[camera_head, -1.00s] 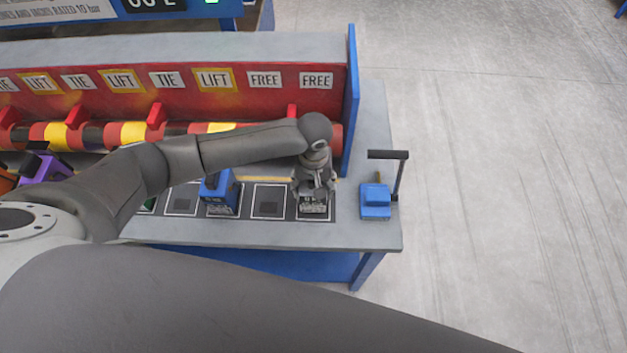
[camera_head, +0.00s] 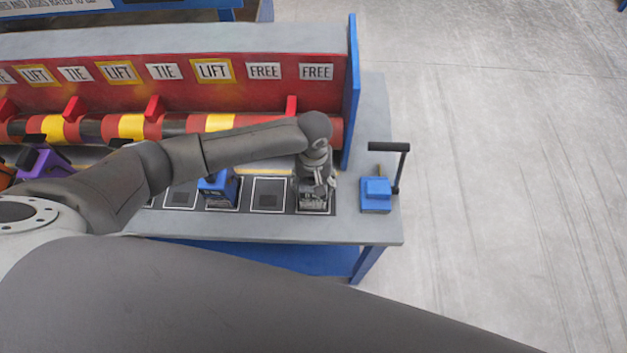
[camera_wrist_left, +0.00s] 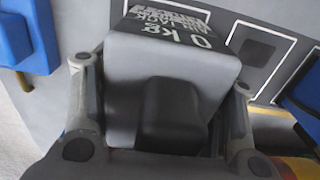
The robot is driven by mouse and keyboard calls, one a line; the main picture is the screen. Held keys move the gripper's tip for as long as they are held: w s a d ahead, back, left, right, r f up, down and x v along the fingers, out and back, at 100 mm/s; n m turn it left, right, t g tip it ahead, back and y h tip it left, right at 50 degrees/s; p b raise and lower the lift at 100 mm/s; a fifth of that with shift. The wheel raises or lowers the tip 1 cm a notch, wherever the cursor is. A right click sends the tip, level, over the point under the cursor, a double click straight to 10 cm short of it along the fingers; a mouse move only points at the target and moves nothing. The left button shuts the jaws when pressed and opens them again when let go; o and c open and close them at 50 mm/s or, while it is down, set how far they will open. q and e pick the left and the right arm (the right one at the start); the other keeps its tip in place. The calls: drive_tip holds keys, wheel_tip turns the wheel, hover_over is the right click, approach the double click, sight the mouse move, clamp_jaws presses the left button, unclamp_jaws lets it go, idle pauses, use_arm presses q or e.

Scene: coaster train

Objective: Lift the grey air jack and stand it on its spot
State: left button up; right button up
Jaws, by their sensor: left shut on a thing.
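The grey air jack (camera_wrist_left: 170,75) fills the middle of the left wrist view, with white lettering on its face. My left gripper (camera_wrist_left: 165,118) is shut on it, one finger on each side. In the head view my left gripper (camera_head: 316,186) points down over the rightmost outlined spot of the dark strip, with the jack (camera_head: 314,202) below its fingers. I cannot tell whether the jack's base touches the bench. The gripper hides much of that spot. My right gripper is not in view.
A blue hand pump (camera_head: 376,194) with an upright handle stands right of the strip. The outlined spot (camera_head: 268,195) left of the jack is empty, then comes a blue jack (camera_head: 218,188). A blue end panel (camera_head: 350,95) and red rail stand behind.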

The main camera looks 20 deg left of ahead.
use_arm(q)
drive_tip(key=shift+w+f, duration=0.1)
drive_tip(key=shift+f, duration=0.2)
drive_tip(key=o, duration=1.7)
drive_tip(key=shift+o, duration=0.6)
drive_tip(key=shift+f, duration=0.15)
drive_tip(key=shift+r, duration=0.4)
wheel_tip(320, 180, up, 11)
drive_tip(key=shift+r, duration=0.2)
